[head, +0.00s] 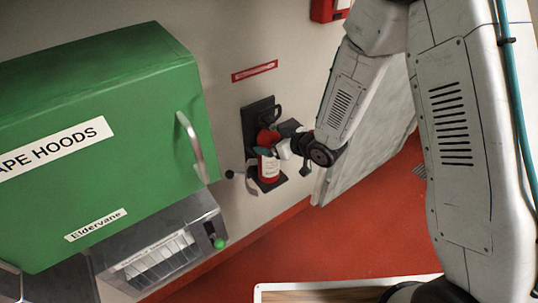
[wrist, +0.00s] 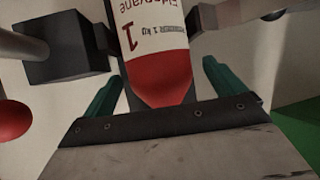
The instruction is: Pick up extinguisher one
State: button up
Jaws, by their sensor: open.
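Extinguisher one (head: 269,167) is a small red cylinder with a white label, upright in a black wall bracket (head: 257,112). In the wrist view its body (wrist: 165,78) shows a large red "1" and the word "Eldervane", upside down. My gripper (head: 268,150) is at the extinguisher in the head view, partly covering it. In the wrist view my gripper (wrist: 162,75) has its two teal fingers apart, one on each side of the cylinder, with visible gaps. The extinguisher's top is out of the wrist view.
A green cabinet (head: 110,130) with a metal handle stands left of the bracket. Below it is a grey unit (head: 160,245) with a green knob. A red label strip (head: 255,71) is above the bracket. A pale panel (head: 375,140) stands to the right. Red floor (head: 340,235) is open below.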

jog(key=shift+x, duration=1.25)
jog(key=c, duration=1.9)
jog(key=shift+w+r, duration=0.15)
grip_shut()
